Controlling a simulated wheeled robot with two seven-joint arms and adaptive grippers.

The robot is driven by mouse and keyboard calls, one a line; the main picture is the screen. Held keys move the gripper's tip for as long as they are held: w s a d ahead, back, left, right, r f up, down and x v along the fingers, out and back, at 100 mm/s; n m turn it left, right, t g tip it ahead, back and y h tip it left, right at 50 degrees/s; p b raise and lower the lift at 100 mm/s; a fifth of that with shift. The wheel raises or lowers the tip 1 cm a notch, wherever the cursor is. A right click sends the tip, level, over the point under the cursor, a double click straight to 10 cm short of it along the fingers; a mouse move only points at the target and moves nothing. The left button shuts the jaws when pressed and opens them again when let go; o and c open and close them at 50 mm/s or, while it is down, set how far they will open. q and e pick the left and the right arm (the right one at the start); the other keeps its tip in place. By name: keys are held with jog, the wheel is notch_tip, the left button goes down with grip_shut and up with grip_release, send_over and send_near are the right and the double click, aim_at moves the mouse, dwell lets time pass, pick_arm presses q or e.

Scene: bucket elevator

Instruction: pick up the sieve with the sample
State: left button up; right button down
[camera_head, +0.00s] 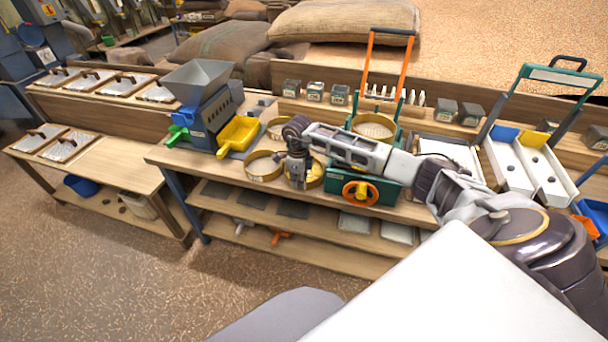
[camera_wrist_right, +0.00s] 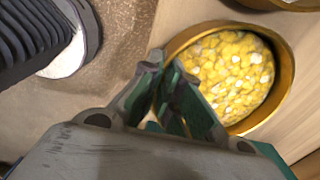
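The sieve with the sample (camera_wrist_right: 268,112) is a round, brass-coloured ring holding yellow and whitish kernels. In the head view this sieve (camera_head: 316,174) sits on the bench, partly hidden by my right gripper (camera_head: 297,178). In the right wrist view my right gripper (camera_wrist_right: 167,66) points at the rim's near-left side. Its fingertips are close together, one outside the ring and one inside, with the rim between them. They look shut on the rim, though the contact is partly hidden by the fingers. My left gripper is not in view.
Another brass sieve (camera_head: 263,166) stands close on the left, and a third (camera_head: 373,127) sits on the green machine (camera_head: 353,185) with an orange wheel. A grey hopper mill (camera_head: 205,105) with a yellow tray (camera_head: 239,134) is further left. The bench's front edge is near.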

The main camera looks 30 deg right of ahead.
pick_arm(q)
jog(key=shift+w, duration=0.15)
pick_arm(e)
jog(key=shift+w+r, duration=0.1)
jog(key=shift+r, duration=0.65)
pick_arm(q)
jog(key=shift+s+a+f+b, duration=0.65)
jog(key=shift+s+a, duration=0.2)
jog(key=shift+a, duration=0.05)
pick_arm(e)
notch_tip(320, 180, up, 17)
jog(key=shift+f, duration=0.2)
